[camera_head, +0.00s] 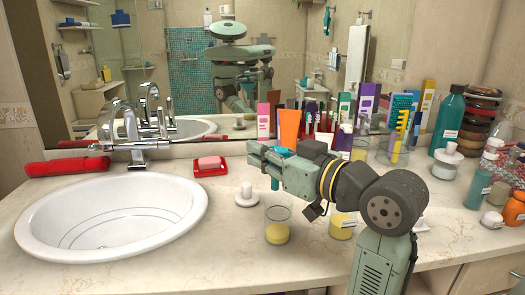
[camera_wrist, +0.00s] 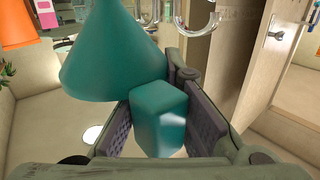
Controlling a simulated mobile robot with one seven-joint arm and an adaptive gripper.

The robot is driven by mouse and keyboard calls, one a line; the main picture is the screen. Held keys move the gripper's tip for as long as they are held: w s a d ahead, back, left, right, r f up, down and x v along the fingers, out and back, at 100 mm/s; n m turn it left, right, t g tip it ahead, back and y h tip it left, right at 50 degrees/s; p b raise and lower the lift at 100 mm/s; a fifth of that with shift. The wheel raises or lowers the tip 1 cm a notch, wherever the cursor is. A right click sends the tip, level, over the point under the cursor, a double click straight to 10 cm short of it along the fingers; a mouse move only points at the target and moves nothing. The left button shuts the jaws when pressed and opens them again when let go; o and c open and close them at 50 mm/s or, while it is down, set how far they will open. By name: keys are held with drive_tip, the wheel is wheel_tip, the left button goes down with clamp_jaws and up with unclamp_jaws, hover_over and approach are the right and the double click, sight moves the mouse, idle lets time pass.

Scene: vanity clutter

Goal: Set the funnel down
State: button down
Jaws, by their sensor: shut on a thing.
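The teal funnel (camera_wrist: 110,55) fills the middle of the wrist view. Its wide cone is at the upper left and a block-like teal part lies between the two jaw pads. In the head view my gripper (camera_head: 257,152) is above the counter, behind the small glass and to the right of the red soap dish. It is shut on the funnel. My gripper and wrist hide most of the funnel there; only small teal patches show above and below them. Whether it touches the counter cannot be told.
The white sink (camera_head: 110,218) is at the left. The red soap dish (camera_head: 210,168), a white lidded item (camera_head: 246,196) and a glass with yellow contents (camera_head: 278,230) are close by. Bottles crowd the back right. The front counter between sink and glass is clear.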

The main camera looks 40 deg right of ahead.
drive_tip(key=shift+f+b, duration=0.55)
drive_tip(key=shift+f, duration=0.1)
drive_tip(key=c, duration=1.7)
unclamp_jaws()
drive_tip(key=shift+r, duration=0.1)
drive_tip(key=shift+o, duration=0.2)
drive_tip(key=shift+r, duration=0.1)
drive_tip(key=shift+r+p, duration=0.35)
drive_tip(key=shift+p, duration=0.1)
drive_tip(key=shift+s+r, duration=0.2)
drive_tip(key=shift+s, duration=0.05)
drive_tip(key=s+d+b, duration=0.1)
drive_tip(key=s+b, duration=0.2)
drive_tip(key=s, duration=0.8)
drive_tip(key=shift+s+d+r, duration=0.15)
drive_tip(key=shift+s+r, duration=0.05)
drive_tip(key=shift+s, duration=0.05)
